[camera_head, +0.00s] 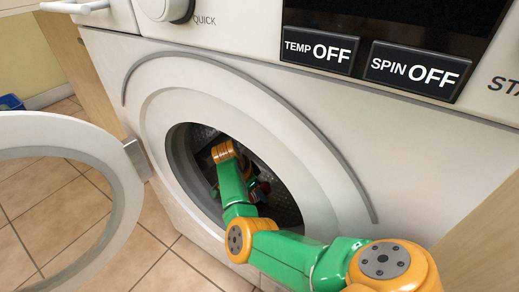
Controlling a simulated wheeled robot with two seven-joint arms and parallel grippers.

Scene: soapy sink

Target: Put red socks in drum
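The washing machine's drum (282,207) shows as a dark metal hollow behind the open round doorway. My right arm comes in from the lower right and reaches through the doorway. My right gripper (259,188) is inside the drum, mostly hidden behind the arm's green wrist links and in shadow. A small dark reddish patch shows beside it, too small and dark to tell what it is. No red socks can be clearly made out. My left gripper is not in view.
The round door (122,190) stands swung open to the left. The white front panel (400,150) surrounds the doorway, with TEMP OFF and SPIN OFF labels above. Tiled floor (60,225) is clear at the lower left. A blue object (11,102) sits at the far left edge.

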